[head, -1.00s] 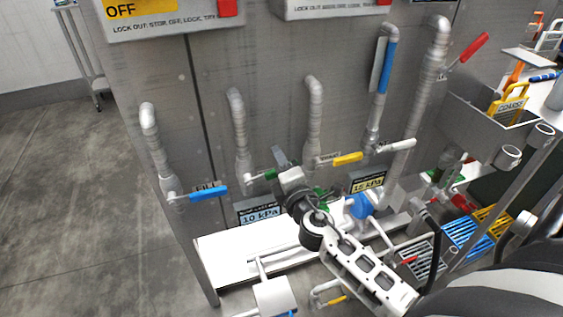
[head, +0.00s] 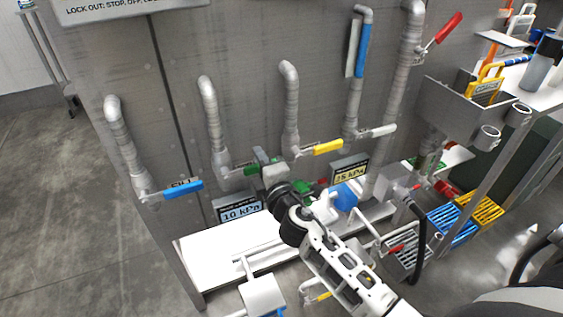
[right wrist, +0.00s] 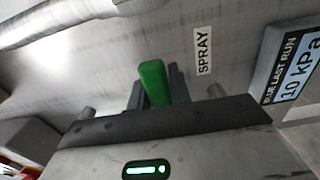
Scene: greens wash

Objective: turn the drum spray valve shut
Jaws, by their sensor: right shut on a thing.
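The spray valve has a green lever handle (head: 243,169) at the foot of the second wrapped pipe from the left. In the head view the lever points right from the pipe, and its outer end is hidden by my right gripper (head: 263,158). The right wrist view shows the green handle (right wrist: 153,83) between the two dark fingers of my right gripper (right wrist: 157,90), which is shut on it. A SPRAY label (right wrist: 204,50) is on the steel panel beside it. My left gripper is not in view.
A blue lever (head: 183,191) is to the left and a yellow lever (head: 328,147) to the right. A white lever (head: 377,132) and a red lever (head: 447,29) are farther right. A 10 kPa sign (head: 239,211) sits below the green handle.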

